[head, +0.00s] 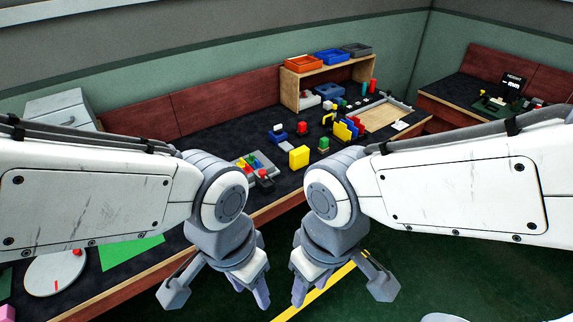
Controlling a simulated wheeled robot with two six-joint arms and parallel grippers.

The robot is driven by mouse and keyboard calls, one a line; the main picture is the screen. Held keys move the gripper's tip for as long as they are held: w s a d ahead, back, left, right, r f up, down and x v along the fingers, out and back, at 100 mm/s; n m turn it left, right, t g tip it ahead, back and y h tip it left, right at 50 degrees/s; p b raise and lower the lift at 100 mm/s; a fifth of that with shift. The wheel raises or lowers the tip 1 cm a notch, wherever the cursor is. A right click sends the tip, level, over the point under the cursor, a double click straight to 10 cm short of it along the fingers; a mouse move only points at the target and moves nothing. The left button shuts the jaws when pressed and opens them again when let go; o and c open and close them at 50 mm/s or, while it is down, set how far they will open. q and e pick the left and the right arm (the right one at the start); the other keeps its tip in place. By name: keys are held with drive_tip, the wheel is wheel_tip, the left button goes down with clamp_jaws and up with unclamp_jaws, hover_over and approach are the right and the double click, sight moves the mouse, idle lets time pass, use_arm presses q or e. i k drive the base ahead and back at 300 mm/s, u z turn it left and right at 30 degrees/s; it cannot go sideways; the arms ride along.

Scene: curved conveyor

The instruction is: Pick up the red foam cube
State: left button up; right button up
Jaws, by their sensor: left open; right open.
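A small red block (302,128), which looks like the red cube, sits on the dark bench top in the middle distance. It is too small to tell if it is foam. A second small red piece (264,172) sits on a dark item nearer the bench's front edge. My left gripper (251,287) is open and empty, pointing down in front of the bench. My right gripper (311,287) is open and empty beside it, also over the green floor. Both are well apart from the red pieces.
A yellow block (299,157), a tray of coloured pieces (248,163) and blue and yellow upright pieces (346,129) stand on the bench (215,140). A wooden shelf (325,72) with bins stands behind. A green sheet (130,250) and white disc (56,273) lie left.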

sight(248, 170)
drive_tip(key=z, duration=0.25)
drive_tip(key=i, duration=0.8)
drive_tip(key=u, duration=0.55)
drive_tip(key=i, duration=0.6)
drive_tip(key=u, duration=0.45)
